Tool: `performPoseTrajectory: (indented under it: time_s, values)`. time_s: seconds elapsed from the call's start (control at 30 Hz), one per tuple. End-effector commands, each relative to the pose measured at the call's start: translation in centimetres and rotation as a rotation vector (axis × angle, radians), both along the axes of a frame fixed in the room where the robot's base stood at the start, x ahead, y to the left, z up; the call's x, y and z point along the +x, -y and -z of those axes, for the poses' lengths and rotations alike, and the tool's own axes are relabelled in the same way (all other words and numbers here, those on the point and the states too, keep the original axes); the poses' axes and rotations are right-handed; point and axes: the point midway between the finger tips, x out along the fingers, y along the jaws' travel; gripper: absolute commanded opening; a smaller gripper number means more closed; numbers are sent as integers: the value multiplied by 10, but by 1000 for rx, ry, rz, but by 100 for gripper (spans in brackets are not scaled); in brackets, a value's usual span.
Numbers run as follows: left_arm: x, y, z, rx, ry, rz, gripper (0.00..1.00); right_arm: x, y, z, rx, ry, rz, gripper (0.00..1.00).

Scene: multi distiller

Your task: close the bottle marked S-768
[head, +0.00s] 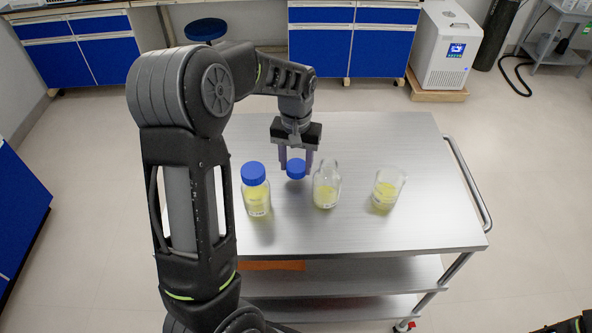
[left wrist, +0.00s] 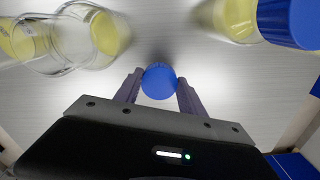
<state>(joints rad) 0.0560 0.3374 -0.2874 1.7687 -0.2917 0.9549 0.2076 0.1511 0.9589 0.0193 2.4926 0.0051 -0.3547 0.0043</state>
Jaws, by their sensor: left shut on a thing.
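My left gripper (head: 296,172) points down over the cart and is shut on a blue cap (head: 296,168). The left wrist view shows the cap (left wrist: 159,81) between the two fingers. An open glass bottle (head: 326,186) with yellow contents stands upright just right of the gripper, its neck bare. It also shows in the left wrist view (left wrist: 105,33). A second bottle (head: 257,198) with yellow contents stands left of the gripper with a blue cap (head: 253,173) on it. I cannot read S-768 on either bottle. My right gripper is not in view.
A glass beaker (head: 387,188) with yellow contents stands right of the open bottle. All stand on a steel cart (head: 430,220) with a handle rail (head: 468,183) on its right. The cart top is clear in front and at the back right. Blue cabinets (head: 352,48) stand behind.

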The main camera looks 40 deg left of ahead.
Motion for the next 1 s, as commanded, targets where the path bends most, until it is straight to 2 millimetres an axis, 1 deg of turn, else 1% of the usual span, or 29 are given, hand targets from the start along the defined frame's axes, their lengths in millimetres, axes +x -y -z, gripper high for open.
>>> performPoseTrajectory:
  time_s: [0.03,0.2,0.3,0.4,0.53,1.0]
  values:
    - [2,0,-9,0,6,0,10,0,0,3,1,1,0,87]
    - [1,0,-42,1,5,0,10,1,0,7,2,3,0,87]
    - [1,0,-57,1,3,0,10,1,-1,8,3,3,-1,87]
    - [1,0,-67,1,2,0,10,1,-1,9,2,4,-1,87]
    - [0,0,-71,0,0,0,10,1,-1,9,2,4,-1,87]
    - [0,0,-70,0,0,0,10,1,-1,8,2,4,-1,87]
